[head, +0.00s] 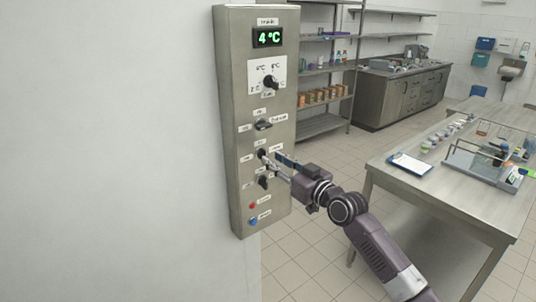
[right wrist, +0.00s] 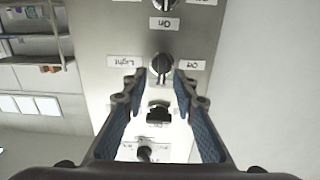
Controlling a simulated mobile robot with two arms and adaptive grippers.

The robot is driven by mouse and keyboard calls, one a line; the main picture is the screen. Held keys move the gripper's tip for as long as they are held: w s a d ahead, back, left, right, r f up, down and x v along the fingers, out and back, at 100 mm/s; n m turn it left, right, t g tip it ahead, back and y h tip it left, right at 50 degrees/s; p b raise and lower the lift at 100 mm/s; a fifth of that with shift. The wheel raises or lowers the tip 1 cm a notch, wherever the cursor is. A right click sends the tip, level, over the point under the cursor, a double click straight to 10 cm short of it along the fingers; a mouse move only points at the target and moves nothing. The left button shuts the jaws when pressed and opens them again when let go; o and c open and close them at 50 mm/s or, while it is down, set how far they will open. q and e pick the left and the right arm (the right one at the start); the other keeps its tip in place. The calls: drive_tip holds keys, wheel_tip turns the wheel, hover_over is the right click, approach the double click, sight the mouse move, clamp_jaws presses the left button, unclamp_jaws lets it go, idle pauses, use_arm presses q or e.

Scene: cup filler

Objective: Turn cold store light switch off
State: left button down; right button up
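The grey control panel (head: 237,60) hangs on the white wall in the head view. Its light switch is a black rotary knob (right wrist: 161,68) beside a "Light" label (right wrist: 125,61), which reads upside down in the right wrist view. In the head view this knob (head: 261,153) is in the middle of the panel, partly covered by my gripper. My right gripper (right wrist: 159,78) is open, with one blue-padded finger on each side of the knob. I cannot tell whether the fingers touch it, nor clearly which way its pointer faces. My left gripper is not in view.
Another knob (head: 262,125) sits just above and one (head: 265,181) just below, close to my fingers. A temperature dial (head: 270,82), a "4 °C" display (head: 268,37), a red button (head: 252,205) and a blue button (head: 253,220) share the panel. A metal table (head: 455,185) stands at right.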

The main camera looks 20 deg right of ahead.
drive_tip(key=x, duration=0.3)
drive_tip(key=shift+w+a, duration=0.1)
drive_tip(key=shift+a, duration=0.1)
drive_tip(key=shift+c, duration=0.6)
clamp_jaws()
